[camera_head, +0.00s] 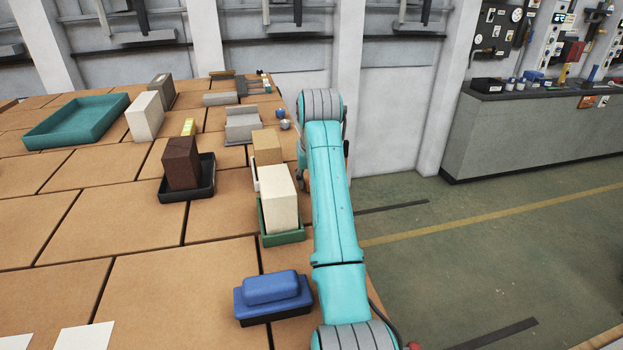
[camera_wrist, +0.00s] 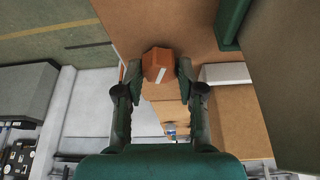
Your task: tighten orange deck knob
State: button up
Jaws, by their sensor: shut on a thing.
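The orange deck knob (camera_wrist: 155,62) shows in the wrist view, with a white stripe on its face that runs at a slant. My gripper (camera_wrist: 158,69) has one dark finger on each side of the knob and is shut on it. In the head view my turquoise arm reaches over the right edge of the tiled deck (camera_head: 170,275). The knob and the gripper are hidden there behind the arm and the blocks.
Close left of my arm stand a cream block (camera_head: 281,195) in a green tray (camera_head: 284,238), a tan block (camera_head: 267,146) and a blue-topped object (camera_head: 271,290). A brown block (camera_head: 181,163) sits in a black tray (camera_head: 203,188). A teal tray (camera_head: 78,133) lies far left. The front-left deck is mostly clear.

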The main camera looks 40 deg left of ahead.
jog(key=o, duration=1.1)
jog(key=shift+o, duration=0.2)
jog(key=v, duration=0.7)
jog(key=shift+r, duration=0.2)
jog(key=shift+d, duration=0.1)
